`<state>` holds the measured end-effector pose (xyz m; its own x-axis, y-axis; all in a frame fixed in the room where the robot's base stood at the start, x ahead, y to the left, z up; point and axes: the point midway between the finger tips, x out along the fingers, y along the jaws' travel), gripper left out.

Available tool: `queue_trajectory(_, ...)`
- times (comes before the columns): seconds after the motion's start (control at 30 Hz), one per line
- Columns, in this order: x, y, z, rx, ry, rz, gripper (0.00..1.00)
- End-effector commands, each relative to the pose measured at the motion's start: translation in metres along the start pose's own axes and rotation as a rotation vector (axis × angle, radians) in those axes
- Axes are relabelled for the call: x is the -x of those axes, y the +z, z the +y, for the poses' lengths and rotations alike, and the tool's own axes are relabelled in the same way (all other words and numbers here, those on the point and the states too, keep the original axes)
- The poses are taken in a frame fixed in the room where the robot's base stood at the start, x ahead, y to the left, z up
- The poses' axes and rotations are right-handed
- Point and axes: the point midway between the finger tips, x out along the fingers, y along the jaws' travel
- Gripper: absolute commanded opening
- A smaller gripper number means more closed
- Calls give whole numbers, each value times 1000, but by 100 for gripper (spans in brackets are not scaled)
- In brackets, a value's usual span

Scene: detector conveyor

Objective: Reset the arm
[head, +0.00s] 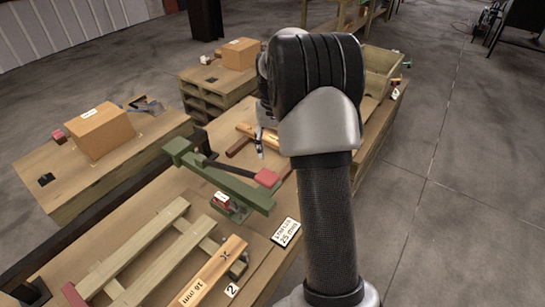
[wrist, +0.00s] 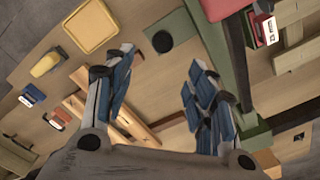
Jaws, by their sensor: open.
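My arm (head: 325,190) rises from the bottom of the head view and bends at a black and silver joint near the top centre. The arm hides most of my gripper in that view. In the wrist view my gripper (wrist: 163,58) shows two blue-padded fingers spread wide apart. Nothing is between the fingers. The fingers point at a wooden work surface (wrist: 165,75), with a dark round spot just beyond the fingertips.
A green lever device (head: 225,183) with a red end stands on the bench left of my arm. A wooden rack (head: 170,250) lies in front. Cardboard boxes (head: 100,131) stand on tables at left. A yellow tray (wrist: 91,26) lies at upper left in the wrist view.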

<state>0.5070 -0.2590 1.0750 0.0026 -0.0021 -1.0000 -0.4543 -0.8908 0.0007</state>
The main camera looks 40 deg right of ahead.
Motion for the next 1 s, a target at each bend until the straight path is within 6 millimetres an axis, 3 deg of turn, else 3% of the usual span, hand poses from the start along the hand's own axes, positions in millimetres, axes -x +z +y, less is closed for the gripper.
queue_trajectory(0.73, 13, 2, -3, 5, 0, 4, 51)
queue_trajectory(0.87, 40, 18, -20, 36, 0, 33, 51)
queue_trajectory(1.0, 86, 60, -53, 101, -3, 90, 51)
